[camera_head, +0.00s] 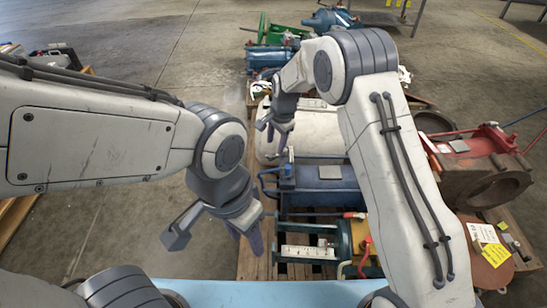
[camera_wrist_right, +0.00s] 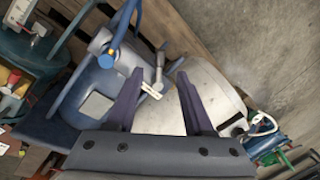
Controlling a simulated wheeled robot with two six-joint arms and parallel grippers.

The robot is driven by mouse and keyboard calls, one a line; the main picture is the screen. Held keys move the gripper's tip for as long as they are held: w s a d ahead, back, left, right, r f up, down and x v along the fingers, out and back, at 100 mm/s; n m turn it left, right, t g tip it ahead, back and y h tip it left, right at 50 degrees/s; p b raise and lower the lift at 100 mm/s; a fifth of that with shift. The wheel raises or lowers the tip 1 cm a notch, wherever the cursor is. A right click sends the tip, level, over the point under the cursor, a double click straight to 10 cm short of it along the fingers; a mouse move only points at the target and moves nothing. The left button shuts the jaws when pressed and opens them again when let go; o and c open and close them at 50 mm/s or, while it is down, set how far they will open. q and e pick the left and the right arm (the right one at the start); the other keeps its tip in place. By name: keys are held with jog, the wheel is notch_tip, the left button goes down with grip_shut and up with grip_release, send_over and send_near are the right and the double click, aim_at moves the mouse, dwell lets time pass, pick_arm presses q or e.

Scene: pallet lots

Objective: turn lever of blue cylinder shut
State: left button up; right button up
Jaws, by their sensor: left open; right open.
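The blue cylinder (camera_head: 325,184) lies on the pallet in the middle of the head view, partly hidden by my right arm. In the right wrist view the blue cylinder (camera_wrist_right: 88,80) is at the left, and a short grey lever (camera_wrist_right: 159,70) with a white tag stands at its end. My right gripper (camera_head: 273,132) is open above the far left end of the cylinder. In the wrist view the lever appears between its fingertips (camera_wrist_right: 160,77); I cannot tell whether they touch. My left gripper (camera_head: 216,236) is open and empty, left of the pallet's near part.
A pale cylinder (camera_head: 298,130) lies just beyond the blue one. A green-framed item with a red handle (camera_head: 361,241) is nearer me. Rusty red machinery (camera_head: 478,150) stands at the right, more blue and green units (camera_head: 270,57) at the back.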

aim_at(273, 156)
jog(key=f, duration=0.2)
jog(key=f+b, duration=0.1)
jog(key=f, duration=0.1)
jog(key=w+f+b, duration=0.1)
jog(key=f, duration=0.1)
jog(key=shift+a+f, duration=0.1)
jog(key=shift+a, duration=0.25)
grip_shut()
dwell(1.1)
